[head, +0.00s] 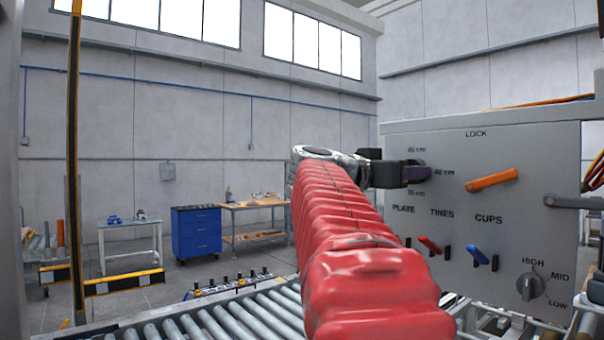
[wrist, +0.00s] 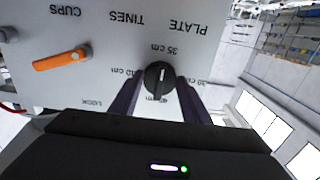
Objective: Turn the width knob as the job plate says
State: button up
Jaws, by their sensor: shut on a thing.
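The width knob (wrist: 154,77) is round and black with a pale line across its face, which stands roughly upright in the wrist view. It sits on the grey panel (head: 540,140) among cm labels. The 35 cm label is above it in this upside-down view; the other labels are partly covered. My gripper (wrist: 161,88) has one dark finger on each side of the knob and is shut on it. In the head view my gripper (head: 412,173) reaches the panel's left part, hiding the knob. I cannot make out a job plate.
An orange lock lever (head: 492,181) is right of the knob. Below are a red lever (head: 429,245), a blue lever (head: 480,255) and a grey HIGH/MID/LOW dial (head: 530,286). A roller conveyor (head: 215,320) runs in front. A blue cabinet (head: 197,232) stands far back.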

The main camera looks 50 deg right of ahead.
jog(key=o, duration=0.7)
jog(key=shift+f, duration=0.2)
jog(key=o, duration=0.4)
jog(key=shift+r, duration=0.15)
jog(key=shift+c, duration=0.2)
jog(key=w+a, duration=0.2)
jog(key=a, duration=1.1)
jog(key=shift+a, duration=0.3)
jog(key=shift+w, duration=0.1)
